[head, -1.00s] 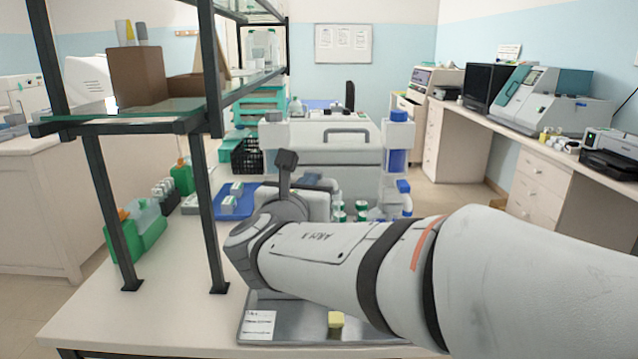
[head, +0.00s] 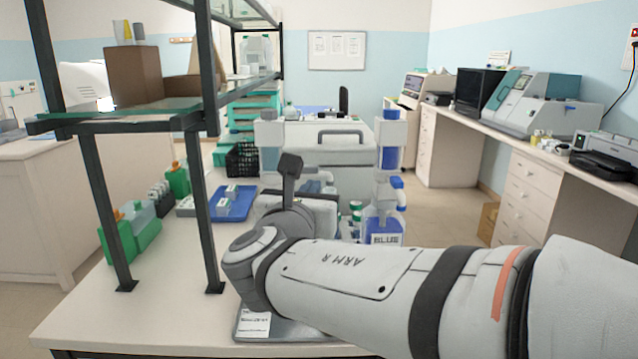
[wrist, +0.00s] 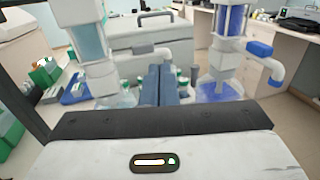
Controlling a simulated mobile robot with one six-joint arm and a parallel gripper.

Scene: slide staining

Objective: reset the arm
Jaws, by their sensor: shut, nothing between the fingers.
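My arm (head: 350,280) stretches across the lower right of the head view. It bends at a rounded joint on the left, above the bench. My gripper (wrist: 158,70) shows in the wrist view as two grey-blue fingers side by side in the middle, pointing away from the camera. They are shut with nothing between them. In the head view the fingers are mostly hidden behind my wrist. They point toward bottles and the white machine at the back of the bench, and I see no contact.
A shelf frame (head: 100,210) stands on the left of the bench (head: 90,315). A blue-labelled bottle (head: 385,226) stands under a dispenser (head: 391,140). A grey tray (head: 285,328) lies partly under my arm.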

